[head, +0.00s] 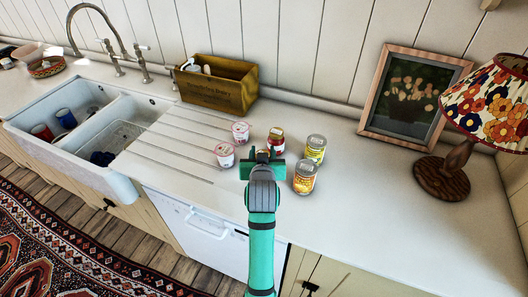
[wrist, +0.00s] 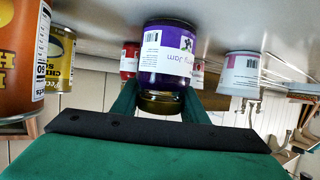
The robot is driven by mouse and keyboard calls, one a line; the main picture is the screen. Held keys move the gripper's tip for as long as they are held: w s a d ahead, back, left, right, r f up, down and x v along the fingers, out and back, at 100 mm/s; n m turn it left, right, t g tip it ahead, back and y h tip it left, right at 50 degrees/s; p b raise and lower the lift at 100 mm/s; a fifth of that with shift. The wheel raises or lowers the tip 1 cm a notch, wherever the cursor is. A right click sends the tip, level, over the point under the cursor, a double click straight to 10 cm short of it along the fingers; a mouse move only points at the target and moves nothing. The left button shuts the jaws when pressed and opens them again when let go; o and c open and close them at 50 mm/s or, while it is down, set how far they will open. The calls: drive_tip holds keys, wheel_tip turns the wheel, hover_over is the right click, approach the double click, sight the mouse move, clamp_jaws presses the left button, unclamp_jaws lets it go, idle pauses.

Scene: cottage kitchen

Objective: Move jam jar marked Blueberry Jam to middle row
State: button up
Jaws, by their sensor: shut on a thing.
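My gripper (head: 263,160) is shut on a jam jar (wrist: 165,58) with purple contents, a gold lid and a white label. The wrist view is upside down, so the jar is upright; "Jam" reads on its label, but the full name does not. My gripper hides this jar in the head view. It is between a pink-and-white pot (head: 224,155) on the left and an orange can (head: 305,178) on the right. I cannot tell whether its base touches the counter.
Behind stand another pink-and-white pot (head: 240,132), a red jar with a gold lid (head: 277,139) and a yellow can (head: 315,148). A wooden box (head: 218,88), picture frame (head: 375,120) and lamp (head: 455,165) are farther back. The counter (head: 385,215) is clear at front right.

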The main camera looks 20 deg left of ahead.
drive_tip(key=o, duration=1.3)
drive_tip(key=shift+d+f, duration=0.1)
drive_tip(key=shift+s+r, duration=0.1)
drive_tip(key=shift+r, duration=0.1)
drive_tip(key=v, duration=1.1)
drive_tip(key=shift+s, duration=0.35)
drive_tip(key=shift+d+r, duration=0.1)
